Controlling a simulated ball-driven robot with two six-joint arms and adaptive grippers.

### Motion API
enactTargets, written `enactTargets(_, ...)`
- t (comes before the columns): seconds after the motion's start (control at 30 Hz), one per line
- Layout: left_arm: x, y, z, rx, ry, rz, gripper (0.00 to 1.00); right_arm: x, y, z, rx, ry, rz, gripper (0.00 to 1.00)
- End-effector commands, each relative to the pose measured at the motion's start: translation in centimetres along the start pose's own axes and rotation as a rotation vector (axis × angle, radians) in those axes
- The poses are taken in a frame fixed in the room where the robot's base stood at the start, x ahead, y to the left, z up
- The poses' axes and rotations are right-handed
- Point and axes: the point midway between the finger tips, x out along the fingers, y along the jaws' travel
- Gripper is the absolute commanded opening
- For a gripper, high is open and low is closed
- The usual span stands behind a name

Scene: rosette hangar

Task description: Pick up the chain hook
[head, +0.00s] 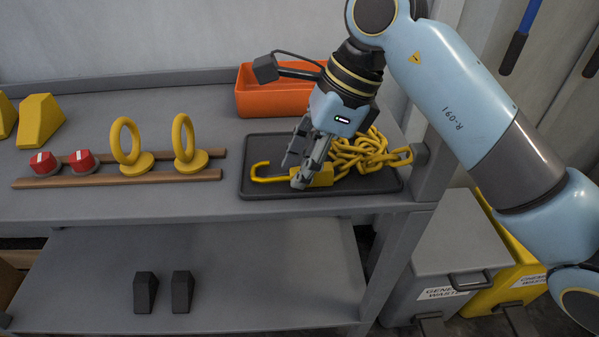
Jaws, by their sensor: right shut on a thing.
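The yellow chain hook (262,174) lies at the left end of a dark tray (258,192) on the grey bench. Its open curve points left, and a yellow block-like part (323,177) sits at its right end. A heap of yellow chain (362,152) lies beside it in the tray, with one link at the right rim. My right gripper (298,178) reaches down from above, its fingers shut on the chain hook near the block-like part. The fingers hide part of the hook's shank. My left gripper is not in view.
An orange bin (270,98) stands behind the tray. Two yellow rings on round bases (126,142) and two red knobs (82,161) sit on wooden rails to the left. Yellow wedges (40,121) stand at far left. A grey post (434,150) rises right of the tray.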

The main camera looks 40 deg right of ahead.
Motion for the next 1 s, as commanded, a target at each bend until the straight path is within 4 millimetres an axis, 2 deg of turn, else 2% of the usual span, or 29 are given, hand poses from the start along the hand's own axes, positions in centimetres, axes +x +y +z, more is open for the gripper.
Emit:
enactTargets(0.37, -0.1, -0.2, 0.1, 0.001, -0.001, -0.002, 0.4, -0.6, 0.0, 0.2, -0.001, -0.001, -0.001, 0.0)
enactTargets(0.63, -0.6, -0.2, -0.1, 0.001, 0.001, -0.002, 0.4, -3.9, -0.1, 1.6, -0.003, -0.001, -0.005, 0.0)
enactTargets(0.77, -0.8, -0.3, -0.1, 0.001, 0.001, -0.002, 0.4, -5.7, 2.3, 1.1, -0.004, 0.002, -0.002, 0.0)
enactTargets(0.93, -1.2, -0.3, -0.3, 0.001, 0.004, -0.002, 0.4, -9.1, 6.7, 0.3, -0.007, 0.004, -0.002, 0.0)
enactTargets(1.0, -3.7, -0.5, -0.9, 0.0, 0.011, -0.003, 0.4, -10.3, 7.5, 0.6, 0.003, 0.001, 0.004, 0.0)
